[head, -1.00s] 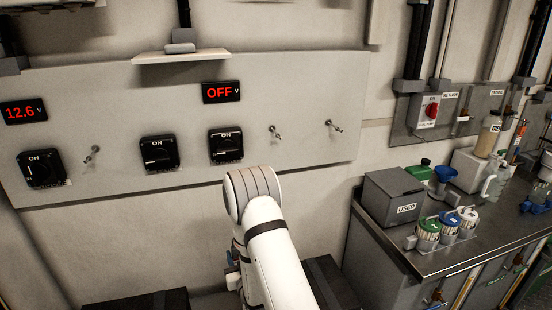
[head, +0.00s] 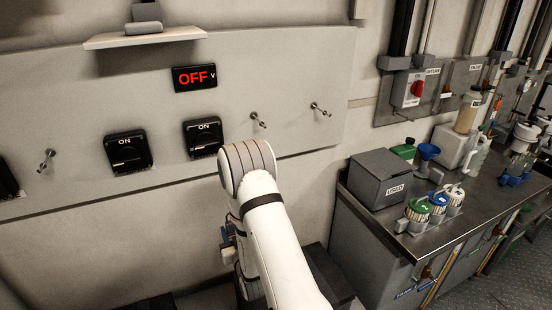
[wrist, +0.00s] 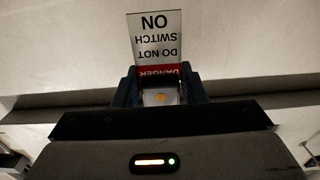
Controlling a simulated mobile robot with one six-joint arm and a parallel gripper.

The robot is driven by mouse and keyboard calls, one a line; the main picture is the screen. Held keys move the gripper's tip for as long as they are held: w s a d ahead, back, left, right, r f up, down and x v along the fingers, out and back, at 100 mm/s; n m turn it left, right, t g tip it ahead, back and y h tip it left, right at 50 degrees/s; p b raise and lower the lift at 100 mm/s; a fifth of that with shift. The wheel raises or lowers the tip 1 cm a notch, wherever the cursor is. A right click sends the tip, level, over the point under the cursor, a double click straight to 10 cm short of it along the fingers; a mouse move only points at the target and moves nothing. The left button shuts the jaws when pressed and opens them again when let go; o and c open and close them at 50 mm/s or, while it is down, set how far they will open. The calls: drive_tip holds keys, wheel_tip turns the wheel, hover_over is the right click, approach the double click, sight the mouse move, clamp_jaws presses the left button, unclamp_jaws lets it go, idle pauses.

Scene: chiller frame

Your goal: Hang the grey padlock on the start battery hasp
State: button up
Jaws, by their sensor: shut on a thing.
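In the wrist view, my gripper (wrist: 160,90) is shut on a small pale grey body with a yellow spot, the grey padlock (wrist: 160,97). A white and red danger tag (wrist: 155,40) reading "do not switch on" shows upside down just beyond it. The padlock's shackle cannot be made out. In the head view, my arm hides most of the gripper. Black switches marked ON sit on the wall panel, one at the middle (head: 204,137) and one to its left (head: 128,151). No hasp can be clearly told as the start battery one.
The grey wall panel (head: 90,95) carries an OFF display (head: 194,77) and metal pegs (head: 258,120). A small shelf (head: 145,37) juts out above. At right, a steel bench (head: 450,215) holds a grey "used" box (head: 385,178) and several lidded containers.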

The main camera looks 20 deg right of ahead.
drive_tip(key=s+d+r, duration=0.2)
drive_tip(key=d+r, duration=0.2)
drive_tip(key=r, duration=0.5)
drive_tip(key=s+d+r, duration=0.3)
drive_tip(key=d+r, duration=0.1)
drive_tip(key=r, duration=0.6)
drive_tip(key=s+d+r, duration=0.2)
drive_tip(key=d+r, duration=0.2)
drive_tip(key=r, duration=0.5)
drive_tip(key=w+f, duration=0.1)
drive_tip(key=w, duration=0.8)
drive_tip(key=shift+w+d+f+b, duration=0.2)
drive_tip(key=shift+f+b, duration=0.05)
drive_tip(key=shift+b, duration=0.05)
drive_tip(key=o, duration=1.2)
drive_tip(key=shift+c, duration=0.2)
